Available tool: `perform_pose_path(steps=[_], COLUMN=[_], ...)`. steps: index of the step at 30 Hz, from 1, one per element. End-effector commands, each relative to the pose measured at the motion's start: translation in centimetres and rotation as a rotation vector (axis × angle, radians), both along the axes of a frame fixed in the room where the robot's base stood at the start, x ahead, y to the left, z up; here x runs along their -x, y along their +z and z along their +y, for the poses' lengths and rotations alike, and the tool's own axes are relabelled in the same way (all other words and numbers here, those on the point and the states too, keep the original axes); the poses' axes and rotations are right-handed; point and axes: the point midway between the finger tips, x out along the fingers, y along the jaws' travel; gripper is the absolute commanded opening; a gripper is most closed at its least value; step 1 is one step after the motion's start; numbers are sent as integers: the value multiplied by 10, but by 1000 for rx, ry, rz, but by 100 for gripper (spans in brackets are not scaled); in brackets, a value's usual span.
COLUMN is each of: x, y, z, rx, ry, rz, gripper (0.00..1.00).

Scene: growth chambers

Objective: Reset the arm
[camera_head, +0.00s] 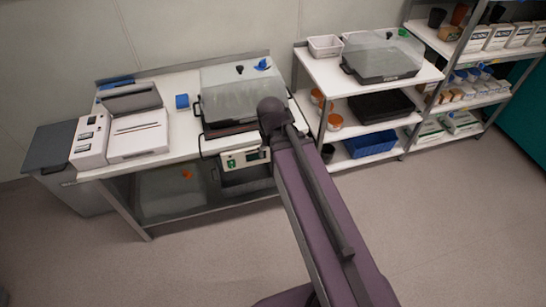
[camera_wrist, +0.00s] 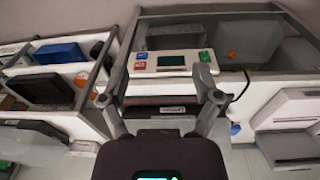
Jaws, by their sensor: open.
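My gripper (camera_wrist: 164,98) shows in the wrist view with its two fingers spread apart and nothing between them. Beyond the fingers is a white control panel (camera_wrist: 172,62) with a dark display, at the front of the bench. In the head view my purple arm reaches up from the bottom toward the bench, and its dark end covers part of the bench front. My gripper's fingers are hidden behind the arm in that view.
A shelf cart (camera_head: 330,75) stands to the right, with a blue basket (camera_head: 370,143) low down. The floor (camera_head: 440,220) in front is clear.

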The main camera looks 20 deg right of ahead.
Motion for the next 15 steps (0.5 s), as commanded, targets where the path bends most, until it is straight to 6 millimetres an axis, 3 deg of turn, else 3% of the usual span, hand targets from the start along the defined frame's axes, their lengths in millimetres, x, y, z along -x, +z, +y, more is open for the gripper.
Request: perform_pose_path(steps=[1,4,15], x=[13,24,26], y=[0,-1,-1], z=[1,3,3], rx=[-13,-30,-35], ry=[11,28,34], rz=[29,64,74], gripper=[81,81,81])
